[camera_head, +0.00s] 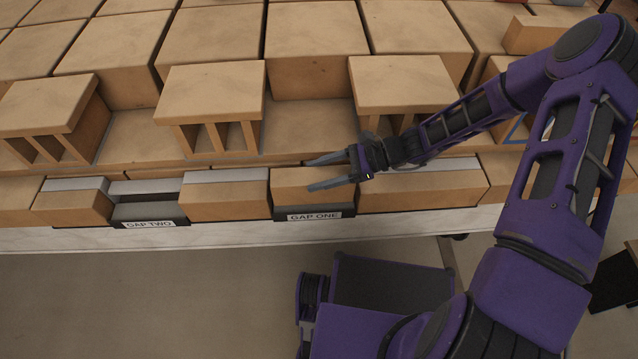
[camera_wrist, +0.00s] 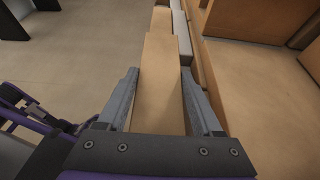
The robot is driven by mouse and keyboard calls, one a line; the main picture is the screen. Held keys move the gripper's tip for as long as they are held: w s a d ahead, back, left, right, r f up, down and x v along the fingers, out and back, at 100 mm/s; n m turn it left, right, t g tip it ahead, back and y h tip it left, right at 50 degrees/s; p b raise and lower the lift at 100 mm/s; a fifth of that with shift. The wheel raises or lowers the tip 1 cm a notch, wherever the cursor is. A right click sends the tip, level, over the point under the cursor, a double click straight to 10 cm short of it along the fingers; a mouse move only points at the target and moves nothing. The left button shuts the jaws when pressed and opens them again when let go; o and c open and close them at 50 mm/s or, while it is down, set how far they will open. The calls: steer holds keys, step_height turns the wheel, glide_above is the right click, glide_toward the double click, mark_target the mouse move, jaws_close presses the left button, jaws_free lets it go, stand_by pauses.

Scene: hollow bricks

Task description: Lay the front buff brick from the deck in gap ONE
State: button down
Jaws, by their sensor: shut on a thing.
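A plain buff brick (camera_head: 298,179) is between the two fingers of my gripper (camera_head: 328,172), directly above or in the gap marked GAP ONE (camera_head: 314,216). My gripper is shut on it, with one finger along each long side. The wrist view shows the same brick (camera_wrist: 162,85) running lengthwise between the fingertips (camera_wrist: 160,80), roughly in line with the bricks beyond. Its front face hides most of the gap. I cannot tell whether its underside touches the bed.
Wall bricks with grey strips stand left (camera_head: 225,195) and right (camera_head: 425,185) of the held brick. GAP TWO (camera_head: 149,212) is an empty dark slot further left. Buff blocks on open-sided supports (camera_head: 210,95) stand behind the row. Open floor (camera_head: 150,300) lies in front.

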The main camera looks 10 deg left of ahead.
steer(key=shift+f+b, duration=0.3)
steer(key=shift+f, duration=1.45)
steer(key=shift+f, duration=0.2)
steer(key=shift+c, duration=0.2)
jaws_free()
steer(key=shift+r, duration=0.1)
steer(key=shift+w+d+r, duration=0.1)
steer(key=shift+d+r, duration=0.05)
steer(key=shift+d, duration=0.1)
steer(key=p+v, duration=0.1)
steer(key=v, duration=1)
steer(key=shift+d, duration=0.3)
